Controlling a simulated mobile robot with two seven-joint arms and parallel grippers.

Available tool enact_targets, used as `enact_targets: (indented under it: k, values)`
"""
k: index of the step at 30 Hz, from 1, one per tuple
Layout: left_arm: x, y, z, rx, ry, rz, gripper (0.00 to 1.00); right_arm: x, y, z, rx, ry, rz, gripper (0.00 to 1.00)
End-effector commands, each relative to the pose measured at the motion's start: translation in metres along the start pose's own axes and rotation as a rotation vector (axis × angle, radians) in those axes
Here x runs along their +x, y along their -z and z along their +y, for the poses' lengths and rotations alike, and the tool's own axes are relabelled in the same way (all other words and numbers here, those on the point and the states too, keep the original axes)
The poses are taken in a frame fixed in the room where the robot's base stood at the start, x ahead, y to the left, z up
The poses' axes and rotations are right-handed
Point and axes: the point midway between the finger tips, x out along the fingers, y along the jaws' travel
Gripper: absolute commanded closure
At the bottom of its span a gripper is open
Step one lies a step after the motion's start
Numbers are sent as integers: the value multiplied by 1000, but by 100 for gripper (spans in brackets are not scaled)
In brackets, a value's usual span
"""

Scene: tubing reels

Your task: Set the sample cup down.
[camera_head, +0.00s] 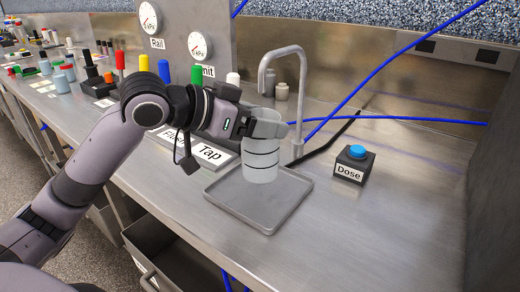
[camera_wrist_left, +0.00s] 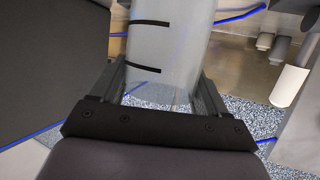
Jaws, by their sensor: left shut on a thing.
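The sample cup (camera_head: 261,163) is a clear, pale cup with dark rings, upright at the grey square tray (camera_head: 284,216) in front of the tap spout. My left gripper (camera_head: 272,128) is shut on the cup near its top. Its fingers hide part of the rim. In the left wrist view the cup (camera_wrist_left: 168,50) stands between the two fingers (camera_wrist_left: 160,85). I cannot tell whether the cup's base touches the tray. My right gripper is not in view.
The curved metal tap (camera_head: 303,80) rises behind the cup. A black Dose box (camera_head: 352,165) with a blue button stands right of the tray. The Tap label plate (camera_head: 209,153) lies left. Blue tubing (camera_head: 390,62) runs behind. The counter at front right is clear.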

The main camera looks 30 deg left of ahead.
Motion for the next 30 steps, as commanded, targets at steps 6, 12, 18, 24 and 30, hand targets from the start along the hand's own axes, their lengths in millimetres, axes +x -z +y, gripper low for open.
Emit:
enact_targets:
  k: [6, 12, 18, 24, 30]
  values:
    - [9, -22, 0, 0, -1, -1, 73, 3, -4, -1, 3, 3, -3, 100]
    - [16, -40, 0, 0, 0, 1, 73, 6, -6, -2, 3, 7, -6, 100]
    - [17, -41, 0, 2, 0, 2, 73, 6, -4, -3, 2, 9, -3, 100]
    - [18, -44, 0, 1, 0, 1, 73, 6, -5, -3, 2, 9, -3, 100]
    - [18, -44, 0, 1, 1, 1, 0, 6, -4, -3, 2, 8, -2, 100]
